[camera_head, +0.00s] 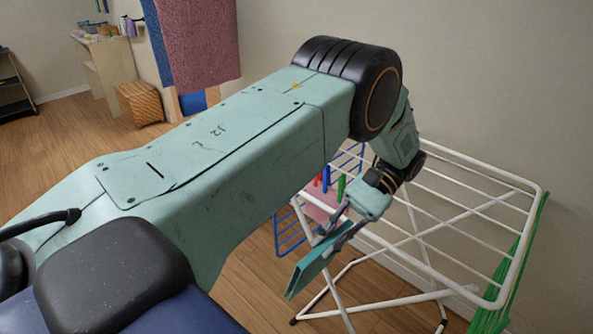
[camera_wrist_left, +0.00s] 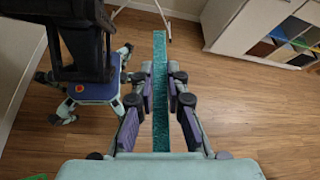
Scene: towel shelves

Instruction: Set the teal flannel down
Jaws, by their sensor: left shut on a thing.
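The teal flannel (camera_head: 311,270) is a flat, folded strip. My left gripper (camera_head: 328,238) is shut on it and holds it tilted, in front of the white drying rack (camera_head: 484,164) in the head view. In the left wrist view the flannel (camera_wrist_left: 160,108) runs lengthwise between the two fingers of my left gripper (camera_wrist_left: 161,88). Wooden floor shows on both sides of it. I cannot tell whether the flannel touches the rack. My right gripper is not in view.
A green cloth (camera_head: 515,265) hangs at the rack's right end. A blue wire frame (camera_head: 288,238) stands behind my arm. A pink towel (camera_head: 198,42) hangs at the top, with a wicker basket (camera_head: 138,103) beyond. The left wrist view shows a white shelf unit (camera_wrist_left: 232,22) and open floor.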

